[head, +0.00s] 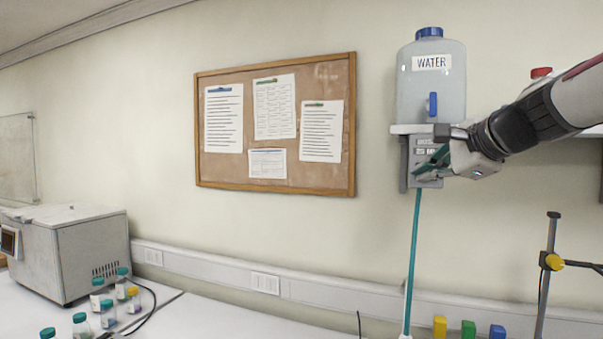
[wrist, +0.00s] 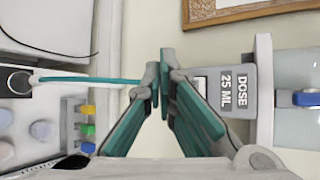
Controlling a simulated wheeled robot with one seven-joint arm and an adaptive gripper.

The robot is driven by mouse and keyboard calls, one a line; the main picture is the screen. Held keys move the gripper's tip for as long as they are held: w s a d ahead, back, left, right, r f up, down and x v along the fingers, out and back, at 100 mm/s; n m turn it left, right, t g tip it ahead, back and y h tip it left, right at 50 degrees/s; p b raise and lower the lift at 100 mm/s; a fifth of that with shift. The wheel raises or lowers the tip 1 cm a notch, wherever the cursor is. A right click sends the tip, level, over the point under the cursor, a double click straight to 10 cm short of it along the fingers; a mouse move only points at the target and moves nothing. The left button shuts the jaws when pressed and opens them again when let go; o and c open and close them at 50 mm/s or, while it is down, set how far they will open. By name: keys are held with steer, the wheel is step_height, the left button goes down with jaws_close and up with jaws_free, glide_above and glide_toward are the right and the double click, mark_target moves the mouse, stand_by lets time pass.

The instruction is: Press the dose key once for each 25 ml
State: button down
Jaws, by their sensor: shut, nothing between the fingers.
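A grey dispenser box (head: 405,160) hangs on the wall under a clear water tank (head: 431,85) labelled WATER. In the wrist view the box (wrist: 200,72) bears the label DOSE 25 ML (wrist: 234,91). My gripper (head: 425,172) is in front of the lower part of the box, its teal fingers pointing left; it also shows in the wrist view (wrist: 160,78). It is shut and empty. I cannot make out the dose key or tell whether the fingers touch the box. A teal tube (head: 412,255) runs from below the box down to the bench.
Yellow (head: 440,326), green (head: 468,329) and blue (head: 497,332) pieces stand on the bench, beside a stand (head: 549,255) with a yellow clamp. Several capped bottles (head: 109,313) and a grey machine (head: 75,250) are at left. A cork board (head: 353,125) hangs left of the tank.

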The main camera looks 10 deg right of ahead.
steer(key=w+d+b, duration=0.1)
steer(key=w+d, duration=0.3)
steer(key=w, duration=0.2)
stand_by(1.6)
steer(key=shift+w+d+b, duration=0.2)
steer(key=shift+w+b, duration=0.1)
steer(key=shift+w+d, duration=0.3)
steer(key=shift+w, duration=0.15)
stand_by(0.8)
steer(key=shift+s, duration=0.1)
steer(key=shift+s+a, duration=0.55)
steer(key=shift+s, duration=0.15)
steer(key=s+a, duration=0.1)
steer(key=s+a+p, duration=0.1)
steer(key=s, duration=0.2)
steer(key=shift+s+a, duration=0.1)
steer(key=shift+a, duration=0.3)
